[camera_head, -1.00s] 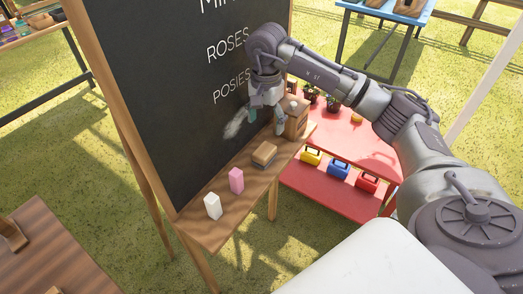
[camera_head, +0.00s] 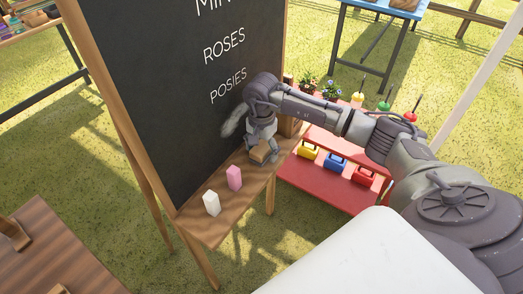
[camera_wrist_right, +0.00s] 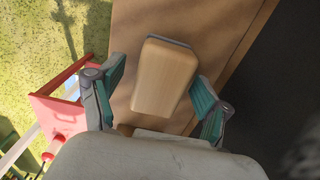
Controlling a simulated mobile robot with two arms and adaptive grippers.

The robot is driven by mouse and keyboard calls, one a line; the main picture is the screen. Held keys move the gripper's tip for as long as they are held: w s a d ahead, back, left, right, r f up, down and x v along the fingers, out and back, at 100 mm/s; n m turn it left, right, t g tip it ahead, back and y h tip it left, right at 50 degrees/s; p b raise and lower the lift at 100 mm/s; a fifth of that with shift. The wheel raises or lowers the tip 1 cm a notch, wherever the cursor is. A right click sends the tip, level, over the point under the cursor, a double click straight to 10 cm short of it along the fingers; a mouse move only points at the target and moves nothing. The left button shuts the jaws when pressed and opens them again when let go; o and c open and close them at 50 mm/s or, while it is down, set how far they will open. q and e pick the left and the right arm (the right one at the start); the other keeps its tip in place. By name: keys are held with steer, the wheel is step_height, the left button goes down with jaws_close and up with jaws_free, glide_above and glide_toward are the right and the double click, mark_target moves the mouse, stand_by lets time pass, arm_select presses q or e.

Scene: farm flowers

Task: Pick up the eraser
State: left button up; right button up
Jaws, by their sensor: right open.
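The eraser (camera_head: 262,153) has a wooden top and a dark grey underside and lies on the ledge (camera_head: 237,210) of the chalkboard (camera_head: 170,110). In the right wrist view the eraser (camera_wrist_right: 166,75) sits ahead of my right gripper (camera_wrist_right: 153,95), in line with the gap between its fingers. The teal finger pads stand apart on either side, with no contact visible. In the head view my right gripper (camera_head: 264,148) is low over the eraser, its fingers partly hidden by the wrist. My left gripper does not show.
A white block (camera_head: 211,203) and a pink block (camera_head: 234,178) stand on the ledge, left of the eraser. The chalkboard rises close beside the gripper. A red stand (camera_head: 322,190) with several coloured items is to the right.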

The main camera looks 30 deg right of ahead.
steer(key=shift+c, duration=1.2)
steer(key=c, duration=1)
steer(key=shift+r, duration=0.1)
